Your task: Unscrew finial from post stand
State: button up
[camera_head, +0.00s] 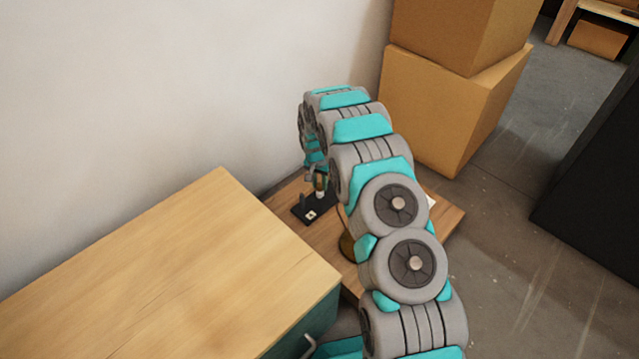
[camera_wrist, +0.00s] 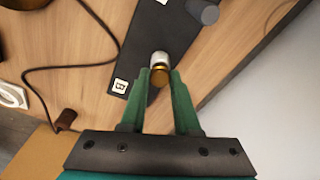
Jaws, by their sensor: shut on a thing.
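In the wrist view my gripper (camera_wrist: 159,77) has its two green fingers closed on the finial (camera_wrist: 159,77), a small gold and pale piece. The finial stands over a black base plate (camera_wrist: 147,40), which carries a white square marker. A dark grey post (camera_wrist: 203,12) rises from the plate beside the finial. In the head view the black plate (camera_head: 308,213) lies on the low wooden table, and the finial (camera_head: 320,183) shows small at my gripper. My arm hides much of the table. Whether the finial is still threaded onto something below is hidden.
A brown cord (camera_wrist: 75,66) with a dark plug end (camera_wrist: 66,118) lies on the wooden table (camera_head: 452,215). A brass object (camera_head: 347,245) is partly behind my arm. A wooden-topped cabinet (camera_head: 170,280) stands at left, cardboard boxes (camera_head: 440,110) behind, and a wall along the back.

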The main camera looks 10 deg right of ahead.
grip_shut()
jog(key=shift+r+n+p, duration=0.2)
jog(key=shift+n+p, duration=0.45)
jog(key=shift+n, duration=0.05)
jog(key=shift+n+p, duration=0.6)
jog(key=shift+n, duration=0.5)
jog(key=n, duration=0.3)
jog(key=shift+f+y+p, duration=0.2)
jog(key=shift+y+p, duration=0.15)
jog(key=shift+y, duration=0.05)
jog(key=shift+n, duration=0.8)
jog(key=shift+n, duration=0.5)
jog(key=n+b, duration=0.4)
jog(key=n, duration=0.1)
jog(key=shift+w+f+y, duration=0.1)
jog(key=shift+f+y, duration=0.1)
jog(key=shift+y, duration=0.2)
jog(key=shift+r+n+b, duration=0.2)
jog(key=shift+n+b, duration=0.25)
jog(key=shift+n, duration=0.55)
